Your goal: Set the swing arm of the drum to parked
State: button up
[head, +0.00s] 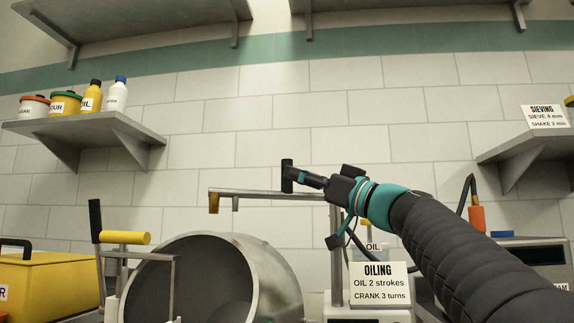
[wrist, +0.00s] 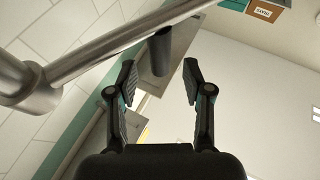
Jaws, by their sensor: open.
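A black upright handle (head: 287,176) stands on the bar. My gripper (head: 304,179) is just right of the handle. In the wrist view my gripper (wrist: 160,78) is open, and the dark handle (wrist: 160,52) shows between and slightly beyond the fingertips. The bar (wrist: 110,42) crosses the upper left to its pivot (wrist: 30,88). I cannot tell whether a finger touches the handle.
An oiling sign (head: 379,283) stands below my arm. Shelves hang on the wall, the left one (head: 90,130) with several containers.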

aim_at(287, 191)
jog(key=shift+p+x, duration=0.6)
jog(key=shift+x, duration=1.65)
grip_shut()
